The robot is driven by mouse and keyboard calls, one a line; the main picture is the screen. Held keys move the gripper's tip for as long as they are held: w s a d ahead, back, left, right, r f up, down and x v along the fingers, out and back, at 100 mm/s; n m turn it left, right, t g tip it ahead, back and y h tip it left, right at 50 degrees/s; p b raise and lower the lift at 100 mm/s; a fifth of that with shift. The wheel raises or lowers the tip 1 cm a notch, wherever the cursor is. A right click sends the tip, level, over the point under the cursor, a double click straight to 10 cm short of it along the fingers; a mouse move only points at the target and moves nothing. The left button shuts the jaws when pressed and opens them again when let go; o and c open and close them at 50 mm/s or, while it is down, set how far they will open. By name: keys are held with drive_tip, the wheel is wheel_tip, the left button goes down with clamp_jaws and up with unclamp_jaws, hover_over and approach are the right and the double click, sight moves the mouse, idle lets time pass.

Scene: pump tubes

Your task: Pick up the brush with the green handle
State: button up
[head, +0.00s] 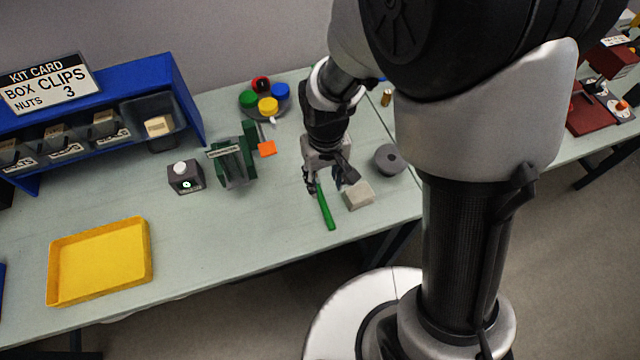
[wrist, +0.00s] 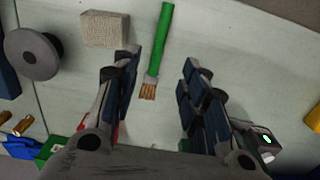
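The brush with the green handle (head: 325,206) lies on the pale workbench, below my gripper in the head view. In the wrist view its green handle (wrist: 160,40) runs up toward the top edge, and its tan bristles (wrist: 148,90) point toward my gripper. My gripper (wrist: 162,62) is open, with its two dark-padded fingers apart on either side of the brush. Nothing is between the pads in their grasp. In the head view my gripper (head: 327,182) hangs over the bristle end, which it hides.
A beige block (head: 358,195) lies just right of the brush, and a grey spool (head: 390,159) stands behind it. A green rack (head: 232,165), a dark button box (head: 186,178) and a yellow tray (head: 100,262) are to the left. The bench front edge is near the handle end.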

drive_tip(key=b, duration=0.2)
hover_over(324, 206)
wheel_tip(324, 206, down, 7)
drive_tip(key=shift+w+f, duration=0.15)
wheel_tip(324, 206, down, 5)
drive_tip(key=shift+f+b, duration=0.1)
drive_tip(key=shift+b, duration=0.95)
drive_tip(key=shift+c, duration=0.2)
clamp_jaws()
